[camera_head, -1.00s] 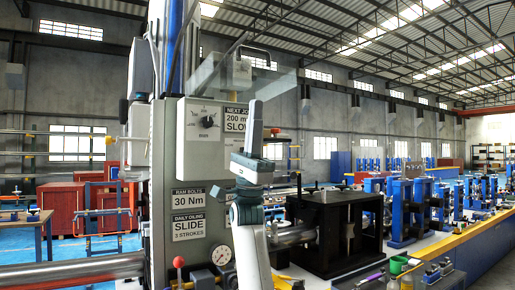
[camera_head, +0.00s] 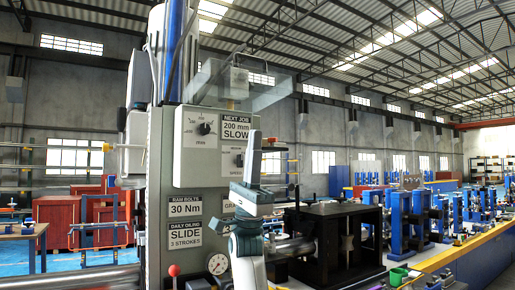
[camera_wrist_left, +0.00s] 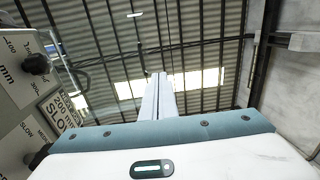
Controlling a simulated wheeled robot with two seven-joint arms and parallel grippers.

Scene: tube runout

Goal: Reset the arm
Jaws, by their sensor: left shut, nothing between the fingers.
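My left gripper (camera_head: 254,150) stands upright in front of the grey machine cabinet (camera_head: 160,190), its fingers together and empty, pointing up. In the left wrist view the shut fingers (camera_wrist_left: 162,97) point toward the roof, with the control panel at the left edge. The control panel (camera_head: 213,146) carries two black knobs; the upper knob (camera_head: 205,128) and lower knob (camera_head: 240,160) are both left of my gripper in the head view. My gripper and arm cover part of the cabinet's right side and a label there. My right gripper is not in view.
A clear guard (camera_head: 235,95) juts out above the panel. A red-knobbed lever (camera_head: 173,270) and a gauge (camera_head: 217,264) are low on the cabinet. Open air lies above my gripper.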

